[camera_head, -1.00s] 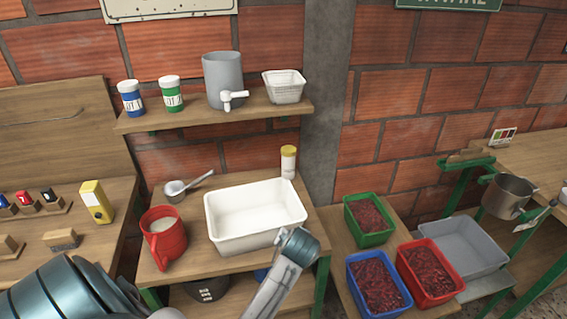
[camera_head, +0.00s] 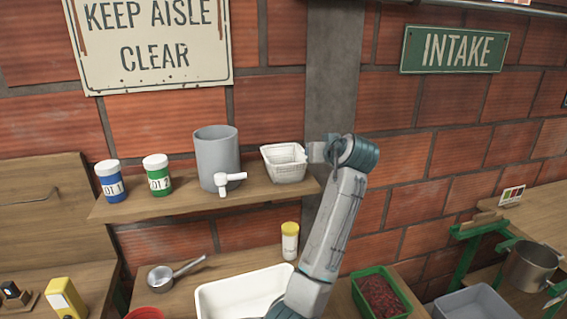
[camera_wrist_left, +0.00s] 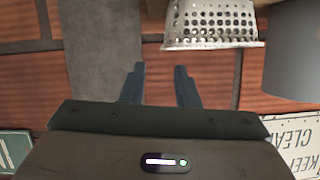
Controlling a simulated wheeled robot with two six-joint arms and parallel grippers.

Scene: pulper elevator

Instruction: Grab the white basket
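The white basket (camera_head: 284,163) is a small perforated tub standing upright near the right end of the wooden wall shelf. In the left wrist view, which is upside down, its holed side and rim (camera_wrist_left: 212,30) show at the top, partly cut off by the frame edge. My left gripper (camera_head: 314,152) is close to the basket's right side at about rim height. In the left wrist view its two fingers (camera_wrist_left: 159,72) are apart with nothing between them. Whether a finger touches the basket cannot be told. My right gripper is not in view.
A grey container with a white tap (camera_head: 216,160) stands just left of the basket. A green-labelled jar (camera_head: 158,178) and a blue-labelled jar (camera_head: 111,184) stand further left. Below are a white tub (camera_head: 225,302) and a yellow-lidded jar (camera_head: 290,243). A grey pillar (camera_head: 333,75) stands behind my gripper.

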